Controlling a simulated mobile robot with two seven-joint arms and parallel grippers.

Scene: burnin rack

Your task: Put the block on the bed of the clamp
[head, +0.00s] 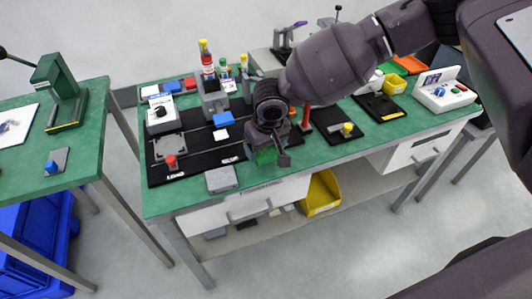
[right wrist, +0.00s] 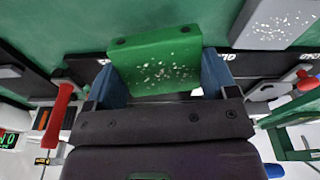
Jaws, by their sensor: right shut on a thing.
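The green block (head: 265,156) is between the fingers of my right gripper (head: 270,144), near the front edge of the middle table. In the right wrist view the green block (right wrist: 158,60), with pale speckles on its face, sits between the two blue fingers of the right gripper (right wrist: 161,80), which is shut on it. A fixture with a red upright lever (head: 306,118), perhaps the clamp, stands just right of the gripper. The red lever also shows in the right wrist view (right wrist: 58,104). Its bed is not clearly visible, partly behind my arm. My left gripper is not in view.
A grey block (head: 221,179) lies at the table's front edge, left of the gripper. Black mats carry a red-knobbed plate (head: 171,163), a blue block (head: 223,118) and a grey stand (head: 212,100). A yellow bin (head: 321,193) is on the shelf below.

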